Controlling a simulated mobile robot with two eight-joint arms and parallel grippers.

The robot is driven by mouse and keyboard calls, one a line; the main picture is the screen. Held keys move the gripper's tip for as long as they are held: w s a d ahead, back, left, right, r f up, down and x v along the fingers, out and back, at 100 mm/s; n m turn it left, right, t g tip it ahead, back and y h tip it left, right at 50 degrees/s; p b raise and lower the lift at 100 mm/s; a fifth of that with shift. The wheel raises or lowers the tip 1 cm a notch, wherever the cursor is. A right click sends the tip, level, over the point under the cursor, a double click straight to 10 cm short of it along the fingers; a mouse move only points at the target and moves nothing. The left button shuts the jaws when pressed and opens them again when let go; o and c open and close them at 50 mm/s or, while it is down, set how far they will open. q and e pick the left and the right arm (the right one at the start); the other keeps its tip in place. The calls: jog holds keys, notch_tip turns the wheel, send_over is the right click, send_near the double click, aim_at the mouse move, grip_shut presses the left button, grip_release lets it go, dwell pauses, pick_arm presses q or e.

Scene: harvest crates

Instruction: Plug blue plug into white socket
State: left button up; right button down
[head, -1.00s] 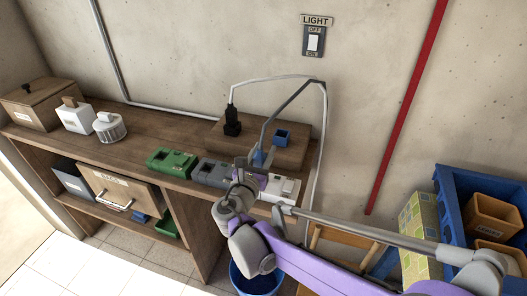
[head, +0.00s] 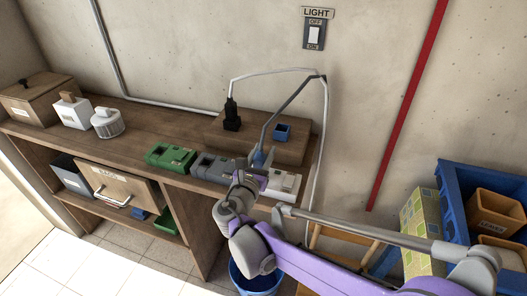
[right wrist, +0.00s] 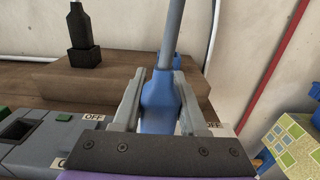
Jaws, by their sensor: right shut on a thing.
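My right gripper (head: 257,161) is shut on the blue plug (right wrist: 158,104). In the right wrist view the plug stands upright between the two grey fingers, its grey cable running up from its top; its lower end is hidden by the gripper. The white socket (head: 285,186) sits at the bench's front right, partly behind my right arm. In the head view the plug is above and left of the white socket's visible part, near the gap to the grey socket (head: 213,168). I cannot tell its exact height. My left gripper is not in view.
A green socket (head: 172,157) stands left of the grey one. Behind, a wooden block (head: 255,143) carries a black plug (head: 232,118) and a small blue holder (head: 282,132). Cables loop above the block. A blue crate (head: 447,180) is at the right.

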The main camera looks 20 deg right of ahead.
jog(key=shift+f+b, duration=0.55)
jog(key=shift+f, duration=0.35)
jog(key=shift+c, duration=1.8)
grip_release()
jog(key=v, duration=1.1)
jog(key=shift+w, duration=0.15)
